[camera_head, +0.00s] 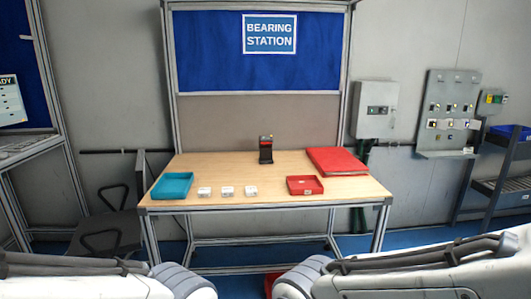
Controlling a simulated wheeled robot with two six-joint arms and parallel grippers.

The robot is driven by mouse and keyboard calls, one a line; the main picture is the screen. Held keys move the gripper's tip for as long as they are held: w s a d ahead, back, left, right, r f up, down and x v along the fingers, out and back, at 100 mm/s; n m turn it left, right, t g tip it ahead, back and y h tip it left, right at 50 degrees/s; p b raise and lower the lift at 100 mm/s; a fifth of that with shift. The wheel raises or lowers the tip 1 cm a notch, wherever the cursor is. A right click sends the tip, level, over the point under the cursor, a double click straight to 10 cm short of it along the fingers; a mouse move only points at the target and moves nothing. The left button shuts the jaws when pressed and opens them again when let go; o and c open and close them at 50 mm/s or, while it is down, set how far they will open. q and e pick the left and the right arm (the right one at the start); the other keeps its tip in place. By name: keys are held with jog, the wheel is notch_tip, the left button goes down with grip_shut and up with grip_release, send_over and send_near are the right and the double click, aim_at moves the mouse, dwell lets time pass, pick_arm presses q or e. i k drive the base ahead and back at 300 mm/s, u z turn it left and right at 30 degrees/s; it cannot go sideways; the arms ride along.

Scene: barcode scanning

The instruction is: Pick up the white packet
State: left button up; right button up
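Three small white packets lie in a row on the wooden table: a left one (204,192), a middle one (227,191) and a right one (251,190). They sit apart from each other near the front edge, and small marks on them are too small to read. My two arms cross the bottom of the view, well short of the table. Neither gripper shows in this view.
The table (225,172) also holds a teal tray (172,186) at left, a red tray (305,185) at right, a red folder-like item (337,161) and a dark scanner on a stand (266,150). A chair (108,215) stands left. The table's middle is clear.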

aim_at(251, 190)
jog(key=z, duration=0.05)
jog(key=i, duration=2.35)
jog(key=u, duration=0.05)
